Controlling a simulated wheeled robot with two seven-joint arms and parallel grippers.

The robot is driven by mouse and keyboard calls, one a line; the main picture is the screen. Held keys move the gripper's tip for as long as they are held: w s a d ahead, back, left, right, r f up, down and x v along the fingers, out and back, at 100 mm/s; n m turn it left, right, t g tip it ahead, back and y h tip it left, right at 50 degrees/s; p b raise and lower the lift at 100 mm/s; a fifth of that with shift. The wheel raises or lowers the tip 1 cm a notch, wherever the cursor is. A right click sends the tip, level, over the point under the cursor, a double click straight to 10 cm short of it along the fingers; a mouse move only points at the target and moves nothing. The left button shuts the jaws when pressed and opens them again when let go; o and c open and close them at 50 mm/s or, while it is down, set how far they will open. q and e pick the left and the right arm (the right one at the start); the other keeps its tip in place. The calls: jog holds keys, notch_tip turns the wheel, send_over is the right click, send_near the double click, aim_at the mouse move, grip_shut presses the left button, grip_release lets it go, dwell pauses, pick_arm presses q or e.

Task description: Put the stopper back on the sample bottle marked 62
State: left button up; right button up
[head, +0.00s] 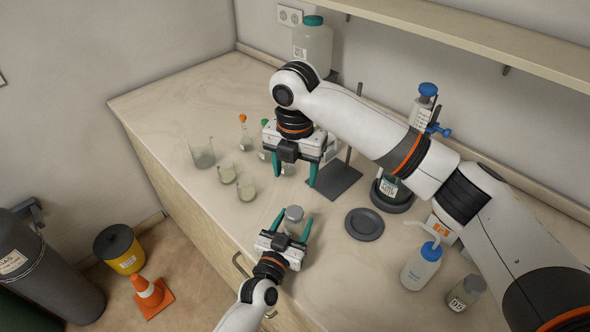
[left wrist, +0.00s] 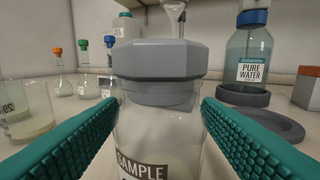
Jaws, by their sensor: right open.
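A clear sample bottle (left wrist: 160,130) stands on the bench between my left fingers. Its label reads SAMPLE; the number below is cut off by the frame edge. A grey faceted stopper (left wrist: 158,60) sits upright at the bottle's mouth. It also shows as a grey top in the head view (head: 294,212). My left gripper (head: 294,222) has its fingertips against both sides of the bottle, just under the stopper. My right gripper (head: 295,170) is open and empty, pointing down, behind the bottle and apart from it.
Several glass beakers (head: 227,171) and flasks stand left of my right gripper. A dark stand base (head: 334,182), a dark round dish (head: 365,223), a pure water bottle (head: 388,187) and a wash bottle (head: 421,266) stand on the right. The bench's left end is clear.

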pick_arm(q)
jog(key=shift+o, duration=0.7)
jog(key=shift+s+a+f, duration=0.1)
jog(key=shift+s, duration=0.15)
jog(key=b+v, duration=0.1)
jog(key=v, duration=1)
jog(key=shift+s+a+b, duration=0.1)
jog(key=shift+s+b, duration=0.1)
jog(key=shift+b, duration=0.1)
